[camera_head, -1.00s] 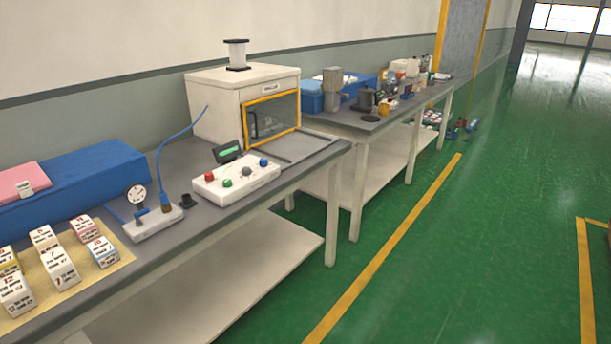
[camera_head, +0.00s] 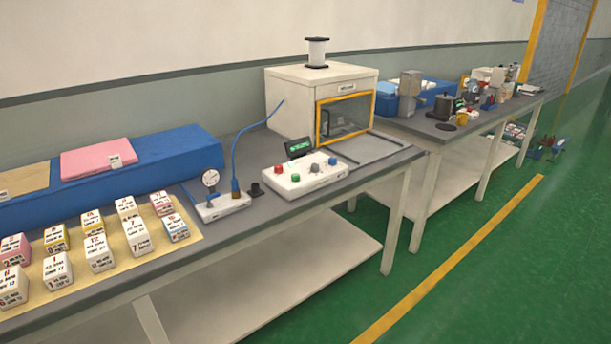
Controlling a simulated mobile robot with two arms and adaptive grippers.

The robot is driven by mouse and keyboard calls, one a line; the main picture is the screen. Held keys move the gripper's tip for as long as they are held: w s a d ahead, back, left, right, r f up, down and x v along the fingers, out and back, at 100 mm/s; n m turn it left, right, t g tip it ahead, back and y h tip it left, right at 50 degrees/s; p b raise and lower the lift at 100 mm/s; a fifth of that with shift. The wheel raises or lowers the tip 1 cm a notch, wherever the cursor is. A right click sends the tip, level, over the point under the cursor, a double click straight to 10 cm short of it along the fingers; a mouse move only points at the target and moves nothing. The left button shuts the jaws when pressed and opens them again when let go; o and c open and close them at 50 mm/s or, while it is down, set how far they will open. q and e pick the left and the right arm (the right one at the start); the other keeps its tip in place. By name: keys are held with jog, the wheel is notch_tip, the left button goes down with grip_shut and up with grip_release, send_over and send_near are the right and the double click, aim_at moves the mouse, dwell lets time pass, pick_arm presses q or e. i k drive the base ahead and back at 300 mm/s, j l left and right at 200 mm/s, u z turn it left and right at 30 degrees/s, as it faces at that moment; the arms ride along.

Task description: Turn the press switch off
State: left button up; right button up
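A white control box (camera_head: 302,176) with several coloured knobs or buttons and a small dark display (camera_head: 298,148) with green text sits on the near grey table. Red, grey, blue and green controls show on its top. Behind it stands a white press-like cabinet (camera_head: 290,95) with a yellow-framed window (camera_head: 343,117). I cannot tell which control is the press switch or whether it is on. Neither of my grippers shows in the head view.
The near grey table (camera_head: 225,233) also bears a gauge unit (camera_head: 218,204) with a blue hose, labelled blocks (camera_head: 98,253) and a long blue box (camera_head: 180,160). A second table (camera_head: 425,125) with assorted items stands farther right. The green floor (camera_head: 480,290) at right is clear.

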aim_at(277, 168)
jog(key=i+j+z, duration=0.2)
jog(key=i+z, duration=0.15)
jog(key=i, duration=0.15)
jog(key=i+j+z, duration=0.35)
jog(key=i, duration=0.1)
